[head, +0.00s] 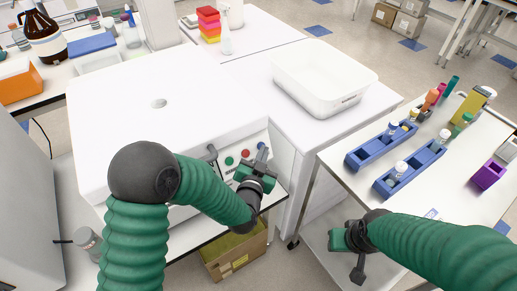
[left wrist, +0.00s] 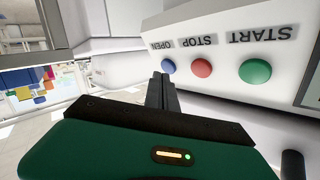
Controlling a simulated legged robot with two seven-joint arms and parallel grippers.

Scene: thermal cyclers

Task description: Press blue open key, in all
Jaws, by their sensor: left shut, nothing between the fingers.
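The white machine (head: 120,120) stands on the bench with its lid down. Its front panel has a green START key (left wrist: 255,71), a red STOP key (left wrist: 201,68) and a blue OPEN key (left wrist: 168,67); the labels look upside down in the left wrist view. My left gripper (left wrist: 161,78) is shut and empty, its fingertips very close to the blue key. I cannot tell whether they touch it. In the head view my left gripper (head: 261,158) is at the right end of the key row. My right gripper (head: 347,242) is low beside the right table; its fingers are unclear.
A white tub (head: 322,77) stands on the bench behind the machine. Blue racks (head: 382,146) with tubes and a purple block (head: 488,175) are on the right table. A cardboard box (head: 236,258) is on the floor below the machine.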

